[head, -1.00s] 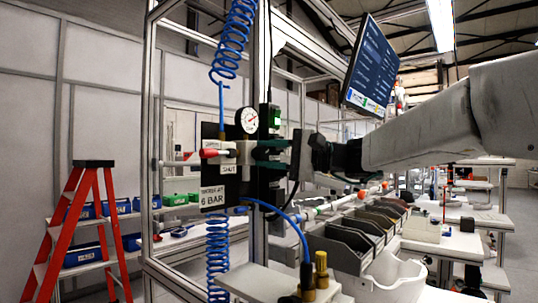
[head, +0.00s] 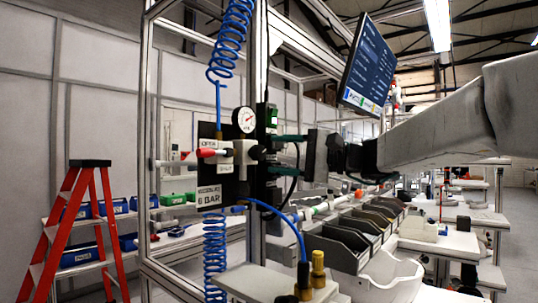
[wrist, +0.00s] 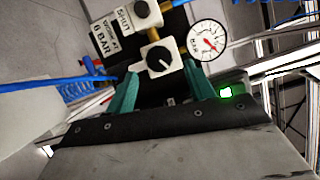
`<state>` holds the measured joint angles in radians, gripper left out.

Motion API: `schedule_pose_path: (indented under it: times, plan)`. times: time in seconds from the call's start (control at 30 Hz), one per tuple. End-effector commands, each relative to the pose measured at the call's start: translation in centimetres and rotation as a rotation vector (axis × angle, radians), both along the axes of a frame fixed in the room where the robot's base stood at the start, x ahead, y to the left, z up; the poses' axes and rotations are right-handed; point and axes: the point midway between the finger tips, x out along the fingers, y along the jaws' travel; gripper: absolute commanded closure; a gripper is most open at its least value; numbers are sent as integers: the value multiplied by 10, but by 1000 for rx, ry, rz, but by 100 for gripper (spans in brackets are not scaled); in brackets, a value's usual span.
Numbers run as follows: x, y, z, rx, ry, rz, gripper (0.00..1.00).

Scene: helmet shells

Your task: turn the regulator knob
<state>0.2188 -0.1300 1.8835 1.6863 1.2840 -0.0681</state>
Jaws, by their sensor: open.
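The regulator knob (wrist: 159,58) is round and black with a white line, on a white block in the wrist view. In the head view the knob (head: 257,153) shows dark at the right side of the white block (head: 241,160). My gripper (head: 276,154) is open, its two teal fingers spread above and below the knob's height and a little to its right. In the wrist view the gripper (wrist: 162,74) frames the knob between its fingertips, with nothing held. The round white pressure gauge (head: 245,119) has a red needle and stands above the knob.
A red-handled valve (head: 207,153) sticks out left of the block, near OPEN and SHUT labels. A 6 BAR sign (head: 210,196) hangs below. Coiled blue hose (head: 230,45) and a frame post (head: 261,60) are close by. Grey bins (head: 340,245) stand below my arm.

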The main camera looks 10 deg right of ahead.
Motion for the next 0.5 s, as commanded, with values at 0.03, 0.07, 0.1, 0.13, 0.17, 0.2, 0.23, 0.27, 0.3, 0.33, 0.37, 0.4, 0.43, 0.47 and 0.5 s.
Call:
schedule_pose_path:
  times: [0.03, 0.07, 0.1, 0.13, 0.17, 0.2, 0.23, 0.27, 0.3, 0.33, 0.37, 0.4, 0.43, 0.47, 0.5]
  plan:
    - [-4, -9, 0, 0, -1, -4, 46]
    - [-7, -14, 0, 0, -1, -4, 46]
    - [-10, -19, -1, 0, -1, -5, 46]
    - [-12, -22, -1, 1, 0, -3, 46]
    - [-14, -26, -1, 0, 0, -4, 46]
    - [-16, -29, -2, 0, 0, -4, 46]
    - [-17, -31, -2, 0, 0, -2, 46]
    - [-18, -33, -2, 0, 0, -2, 46]
    - [-19, -35, -2, -1, 1, -2, 46]
    - [-20, -36, -3, -1, 1, -2, 46]
    - [-20, -36, -3, -1, 1, -2, 46]
    - [-21, -37, -3, -1, 1, -1, 46]
    - [-21, -37, -3, -1, 1, -1, 46]
    - [-21, -36, -3, -1, 1, -1, 46]
    - [-21, -36, -3, -1, 0, 0, 46]
